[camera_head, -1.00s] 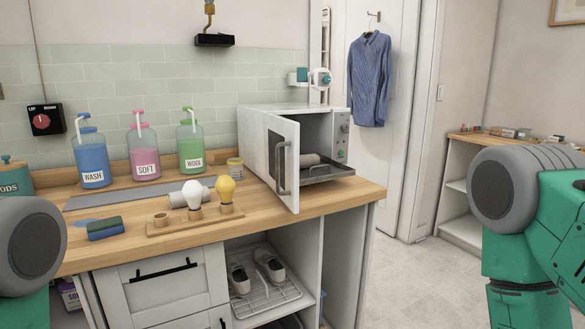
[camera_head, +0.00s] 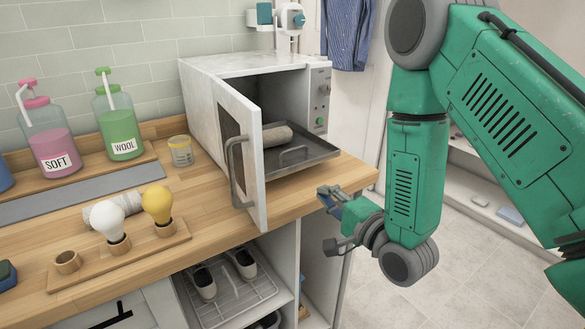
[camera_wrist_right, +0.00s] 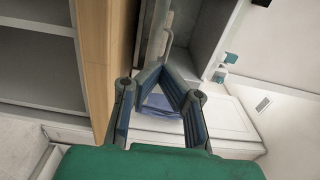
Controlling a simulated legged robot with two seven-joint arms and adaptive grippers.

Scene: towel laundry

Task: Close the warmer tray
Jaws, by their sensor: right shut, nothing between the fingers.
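The white warmer (camera_head: 240,64) stands on the wooden counter with its door (camera_head: 244,150) swung open toward me. A rolled beige towel (camera_head: 264,138) lies on the tray. My right gripper (camera_head: 335,218) is shut and empty, in front of the counter edge, below and to the right of the tray and apart from it. Its fingers converge in the right wrist view (camera_wrist_right: 160,68). My left gripper is out of view.
Left of the door are a small jar (camera_head: 181,151), a wooden bulb holder (camera_head: 140,256) with a white and a yellow bulb, and soap bottles (camera_head: 121,130). A shoe rack (camera_head: 232,299) is under the counter. Floor at right is free.

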